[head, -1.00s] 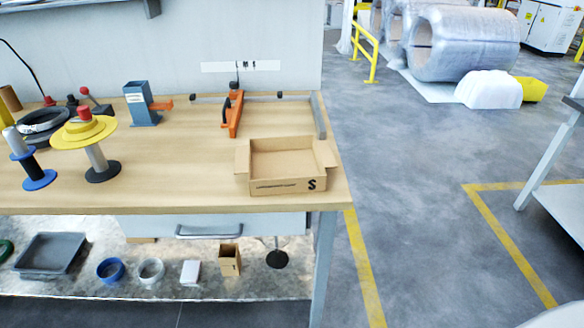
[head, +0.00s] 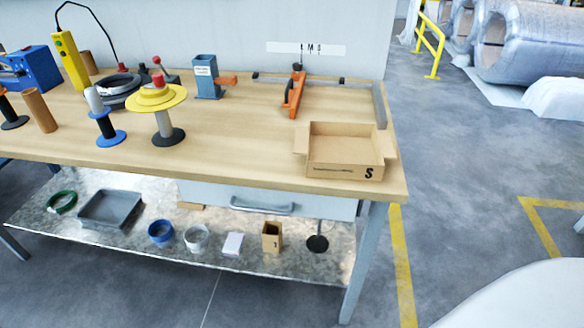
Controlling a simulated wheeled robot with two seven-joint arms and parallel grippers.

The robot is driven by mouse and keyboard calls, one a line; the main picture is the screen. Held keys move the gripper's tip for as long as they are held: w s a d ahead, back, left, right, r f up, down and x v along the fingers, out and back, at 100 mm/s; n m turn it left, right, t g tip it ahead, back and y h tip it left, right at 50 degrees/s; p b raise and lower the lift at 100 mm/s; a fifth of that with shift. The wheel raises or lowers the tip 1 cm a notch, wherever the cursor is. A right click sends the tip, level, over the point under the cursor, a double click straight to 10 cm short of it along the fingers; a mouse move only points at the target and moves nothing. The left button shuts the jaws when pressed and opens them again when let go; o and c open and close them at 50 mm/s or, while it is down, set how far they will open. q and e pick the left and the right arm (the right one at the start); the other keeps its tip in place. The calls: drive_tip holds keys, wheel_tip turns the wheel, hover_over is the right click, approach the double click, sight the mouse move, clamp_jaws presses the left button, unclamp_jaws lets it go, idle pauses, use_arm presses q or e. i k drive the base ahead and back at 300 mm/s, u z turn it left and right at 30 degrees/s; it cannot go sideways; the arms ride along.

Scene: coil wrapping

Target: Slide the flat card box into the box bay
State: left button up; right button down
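A shallow open card box (head: 345,155) marked "S" stands upright near the front right corner of the wooden workbench (head: 230,150), its side flaps folded outward. It looks empty. Behind it, a grey back rail (head: 300,79) and a grey side rail (head: 379,104) border a bare patch of bench that looks like the box bay; no label there confirms this. An orange clamp-like tool (head: 294,92) stands at the left of that patch. The box is in front of the rails, outside that patch. Neither of my grippers is in view.
Yellow spool (head: 157,97), blue-based spindle (head: 105,125), grey-blue holder (head: 206,80) and blue machine (head: 30,70) occupy the bench's left. The lower shelf holds a grey tray (head: 110,208) and a small card box (head: 271,237). Floor right of the bench is open.

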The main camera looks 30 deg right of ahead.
sight(334, 151)
drive_tip(key=u, duration=1.25)
drive_tip(key=k, duration=1.2)
drive_tip(key=z, duration=1.45)
drive_tip(key=i, duration=0.35)
drive_tip(key=z, duration=0.05)
